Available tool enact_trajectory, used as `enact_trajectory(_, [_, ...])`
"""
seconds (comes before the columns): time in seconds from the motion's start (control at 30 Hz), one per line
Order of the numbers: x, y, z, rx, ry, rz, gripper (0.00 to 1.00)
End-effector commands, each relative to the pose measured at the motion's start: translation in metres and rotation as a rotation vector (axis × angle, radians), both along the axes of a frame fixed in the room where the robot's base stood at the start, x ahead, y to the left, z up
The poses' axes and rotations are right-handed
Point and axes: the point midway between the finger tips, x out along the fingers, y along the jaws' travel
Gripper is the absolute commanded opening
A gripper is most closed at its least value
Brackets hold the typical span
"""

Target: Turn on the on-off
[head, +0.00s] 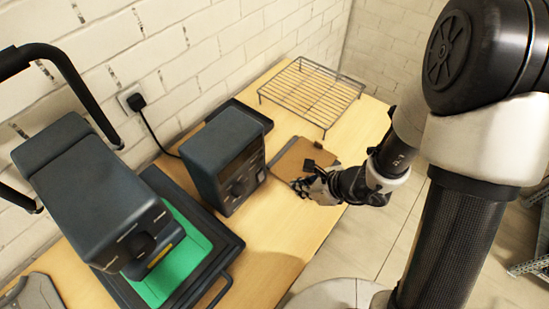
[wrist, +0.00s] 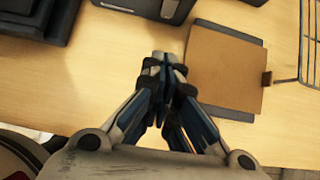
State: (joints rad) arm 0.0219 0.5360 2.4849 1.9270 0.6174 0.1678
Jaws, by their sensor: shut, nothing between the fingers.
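A dark control box (head: 222,150) with knobs on its front panel (head: 243,178) stands on the wooden table, right of a heat press. A piece that I take to be labelled on-off is too small to tell on the panel. The lower edge of the box (wrist: 145,8) shows at the top of the wrist view. My gripper (head: 303,184) is shut and empty. In the wrist view its fingertips (wrist: 165,62) point toward the box, apart from it, above bare table.
The heat press (head: 85,180) with a green pad (head: 178,262) stands at left. A brown board (head: 295,158) lies beside my gripper, and a wire rack (head: 312,92) stands behind. A plug (head: 136,101) with a cable is in the wall. Bare table lies before the box.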

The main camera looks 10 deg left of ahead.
Motion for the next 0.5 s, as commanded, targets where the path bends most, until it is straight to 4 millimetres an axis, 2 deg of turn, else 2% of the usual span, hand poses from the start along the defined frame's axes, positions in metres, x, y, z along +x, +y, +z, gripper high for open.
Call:
enact_trajectory(0.37, [0.0004,-0.0012,-0.0041,0.001,0.011,-0.020,0.00])
enact_trajectory(0.5, [0.0028,0.0037,-0.0126,0.001,0.013,-0.020,0.00])
